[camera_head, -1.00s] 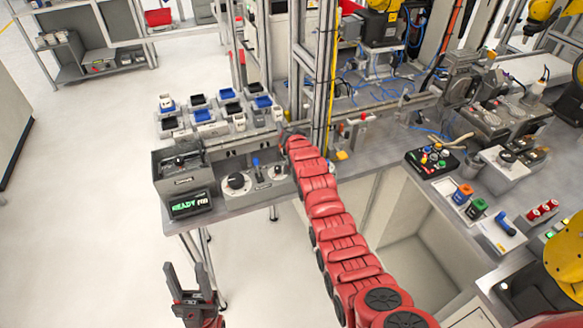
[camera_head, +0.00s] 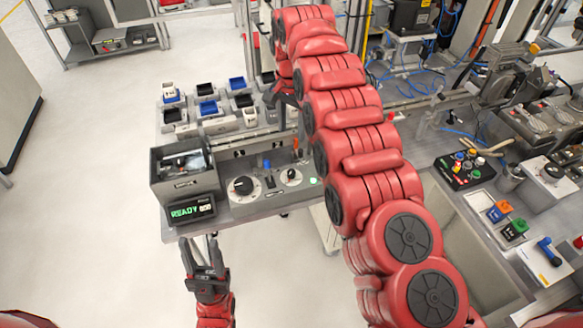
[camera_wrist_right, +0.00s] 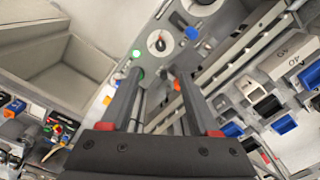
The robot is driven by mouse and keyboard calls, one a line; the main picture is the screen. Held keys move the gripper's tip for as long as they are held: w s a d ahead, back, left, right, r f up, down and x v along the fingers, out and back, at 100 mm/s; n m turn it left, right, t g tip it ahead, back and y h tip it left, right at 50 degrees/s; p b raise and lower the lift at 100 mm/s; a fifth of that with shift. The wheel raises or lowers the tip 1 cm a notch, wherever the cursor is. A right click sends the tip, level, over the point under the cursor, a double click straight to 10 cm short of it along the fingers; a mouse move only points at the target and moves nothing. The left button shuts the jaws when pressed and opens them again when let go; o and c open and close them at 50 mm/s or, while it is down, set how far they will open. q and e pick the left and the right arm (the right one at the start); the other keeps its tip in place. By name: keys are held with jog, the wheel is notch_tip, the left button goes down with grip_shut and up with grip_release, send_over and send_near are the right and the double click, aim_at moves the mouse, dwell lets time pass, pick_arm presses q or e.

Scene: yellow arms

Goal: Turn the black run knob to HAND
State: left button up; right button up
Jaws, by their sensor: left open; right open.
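The control panel (camera_head: 262,200) has a large white dial with a black knob (camera_head: 242,185) and a smaller white dial with a black knob (camera_head: 291,175). A blue lever (camera_head: 267,165) stands between them. In the right wrist view, the small dial's knob (camera_wrist_right: 159,43) is beyond my fingertips, with a lit green button (camera_wrist_right: 135,54) beside it; I cannot read the dial's labels. My right gripper (camera_head: 285,100) is open and empty behind the panel, apart from both knobs; its fingers show in the wrist view (camera_wrist_right: 158,74). My left gripper (camera_head: 201,246) is open and empty in front of the bench.
A READY display (camera_head: 190,212) and a grey bin (camera_head: 186,174) stand left of the dials. Blue and black trays (camera_head: 207,106) lie behind the panel. In the right wrist view, an orange-tipped part (camera_wrist_right: 177,86) is near one finger. My right arm covers much of the middle.

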aim_at(291, 172)
notch_tip(291, 172, down, 14)
jog(key=p, duration=0.4)
jog(key=shift+w+f, duration=0.15)
jog(key=shift+f, duration=0.9)
grip_shut()
